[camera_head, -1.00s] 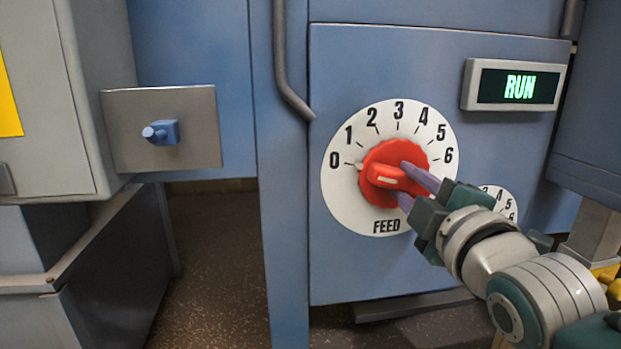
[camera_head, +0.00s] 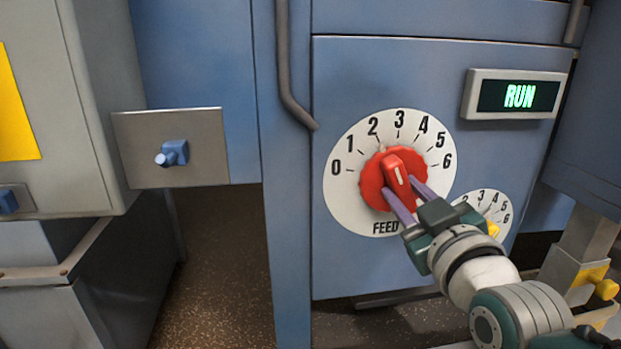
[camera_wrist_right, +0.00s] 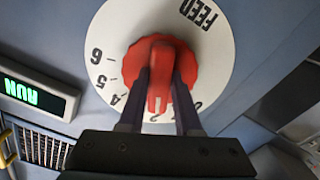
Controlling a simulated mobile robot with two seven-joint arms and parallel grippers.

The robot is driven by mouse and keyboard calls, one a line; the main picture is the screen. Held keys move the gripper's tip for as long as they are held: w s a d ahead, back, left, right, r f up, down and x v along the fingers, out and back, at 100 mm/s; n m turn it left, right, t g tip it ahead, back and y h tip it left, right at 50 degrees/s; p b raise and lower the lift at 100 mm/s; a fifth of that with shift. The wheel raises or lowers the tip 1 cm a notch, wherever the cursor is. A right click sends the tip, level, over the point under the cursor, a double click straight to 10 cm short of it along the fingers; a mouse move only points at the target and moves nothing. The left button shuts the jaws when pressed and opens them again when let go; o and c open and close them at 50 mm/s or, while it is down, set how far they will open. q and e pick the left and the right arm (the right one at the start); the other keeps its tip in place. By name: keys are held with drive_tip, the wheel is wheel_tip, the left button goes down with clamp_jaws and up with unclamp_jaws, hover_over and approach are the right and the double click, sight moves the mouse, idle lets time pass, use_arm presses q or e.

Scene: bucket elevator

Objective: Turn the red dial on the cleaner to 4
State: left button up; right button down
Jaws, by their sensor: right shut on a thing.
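The red dial (camera_head: 371,188) sits at the centre of a white FEED scale plate (camera_head: 343,195) numbered 0 to 6. Its raised grip bar stands nearly upright, and the small white pointer at its upper edge is by the 2. My right gripper (camera_head: 408,193) is shut on the bar, one purple finger on each side. In the right wrist view the red dial (camera_wrist_right: 187,67) appears upside down between the fingers (camera_wrist_right: 161,85). The fingers hide part of the dial's lower side. My left gripper is not in view.
A smaller numbered dial (camera_head: 485,198) is partly behind my right gripper. A green RUN display (camera_head: 519,96) is at upper right. A grey plate with a blue knob (camera_head: 173,153) is at left, and a curved pipe (camera_head: 285,70) runs down left of the panel.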

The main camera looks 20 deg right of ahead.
drive_tip(key=m+p, duration=0.1)
drive_tip(key=m, duration=0.4)
drive_tip(key=shift+a+m, duration=0.1)
drive_tip(key=shift+m, duration=0.2)
drive_tip(key=shift+m+p, duration=0.55)
drive_tip(key=shift+m, duration=1.55)
drive_tip(key=c, duration=0.6)
unclamp_jaws()
drive_tip(key=shift+a, duration=0.1)
